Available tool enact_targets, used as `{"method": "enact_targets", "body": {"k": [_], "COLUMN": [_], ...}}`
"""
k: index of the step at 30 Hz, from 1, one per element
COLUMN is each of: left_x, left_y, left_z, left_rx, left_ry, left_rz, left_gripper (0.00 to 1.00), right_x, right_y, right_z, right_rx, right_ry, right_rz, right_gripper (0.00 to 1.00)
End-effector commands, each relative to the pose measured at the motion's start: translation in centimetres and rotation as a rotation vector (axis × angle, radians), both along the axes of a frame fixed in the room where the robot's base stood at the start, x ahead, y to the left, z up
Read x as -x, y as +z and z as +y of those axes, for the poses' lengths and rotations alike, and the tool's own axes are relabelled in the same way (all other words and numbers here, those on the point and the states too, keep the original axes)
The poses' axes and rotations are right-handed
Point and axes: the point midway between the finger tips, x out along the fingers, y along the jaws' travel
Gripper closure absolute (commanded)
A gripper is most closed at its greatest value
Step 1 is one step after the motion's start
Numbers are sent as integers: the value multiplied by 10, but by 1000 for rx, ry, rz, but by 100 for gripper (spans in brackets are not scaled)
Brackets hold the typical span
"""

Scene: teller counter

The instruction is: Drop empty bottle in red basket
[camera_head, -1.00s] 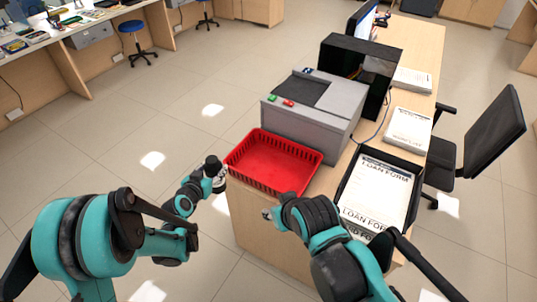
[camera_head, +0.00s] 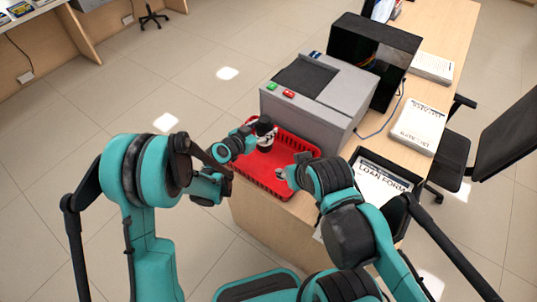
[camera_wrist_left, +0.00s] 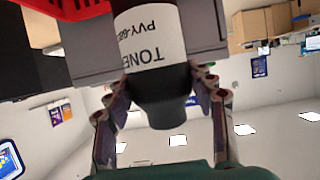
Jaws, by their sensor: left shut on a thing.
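The bottle (camera_head: 265,132) is black with a white label, on which "TONE" can be read in the left wrist view (camera_wrist_left: 150,45). My left gripper (camera_head: 254,137) is shut on it, with a finger on each side of the dark end in the wrist view (camera_wrist_left: 162,95). The red basket (camera_head: 258,178) stands on the counter's near end. In the head view the bottle appears over the basket's back part; its exact height is unclear. My right gripper (camera_head: 284,173) is at the basket's front right rim, and its finger opening is too small to judge.
A grey machine (camera_head: 315,95) with green and red buttons stands right behind the basket. A black tray of loan forms (camera_head: 385,185) lies to the right. A paper stack (camera_head: 417,128) and a black open box (camera_head: 375,50) are farther back on the counter (camera_head: 445,50).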

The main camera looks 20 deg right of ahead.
Motion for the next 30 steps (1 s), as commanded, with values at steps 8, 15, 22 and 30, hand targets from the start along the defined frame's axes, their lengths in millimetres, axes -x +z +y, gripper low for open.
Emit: {"method": "enact_targets", "body": {"k": [8,15,22,30], "left_x": [0,0,0,0], "left_y": [-33,-53,-54,-54], "left_z": [0,0,0,0], "left_rx": [0,1,0,0], "left_ry": [1,1,1,1], "left_rz": [0,0,0,0], "left_gripper": [86,86,86,21], "right_x": [0,0,0,0], "right_y": [-18,-27,-26,-26], "right_z": [0,0,0,0], "right_rx": [0,0,0,0], "right_ry": [0,0,0,0], "right_rz": [0,0,0,0], "right_gripper": [60,60,60,60]}}
